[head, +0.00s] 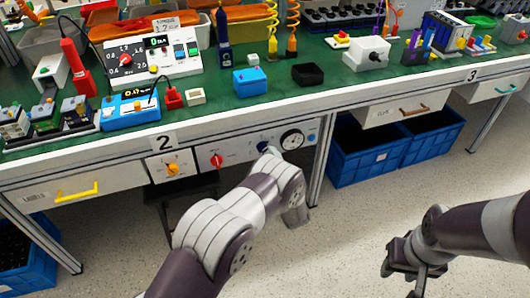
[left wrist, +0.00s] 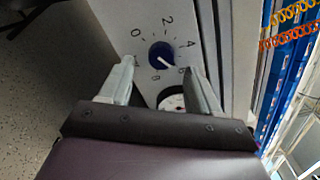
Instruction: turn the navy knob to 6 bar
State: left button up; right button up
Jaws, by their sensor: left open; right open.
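The navy knob (left wrist: 161,54) sits on a pale panel with a printed scale around it, in the left wrist view. Its white pointer line aims to the lower right, toward the mark beyond 4, which lies beside a finger and is hard to read. My left gripper (left wrist: 160,68) is open, with one finger on each side of the knob; I cannot tell whether they touch it. My right gripper (head: 412,268) is open and empty, away from the bench above the floor.
A round gauge (head: 292,139) sits right of the knob on the bench's front panel. A red knob (head: 216,160) and a yellow-orange knob (head: 172,169) lie to its left. Blue crates (head: 372,170) stand under the bench at right. The floor in front is clear.

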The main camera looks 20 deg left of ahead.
pick_arm(q)
jog(key=p+v, duration=0.1)
jog(key=v, duration=0.8)
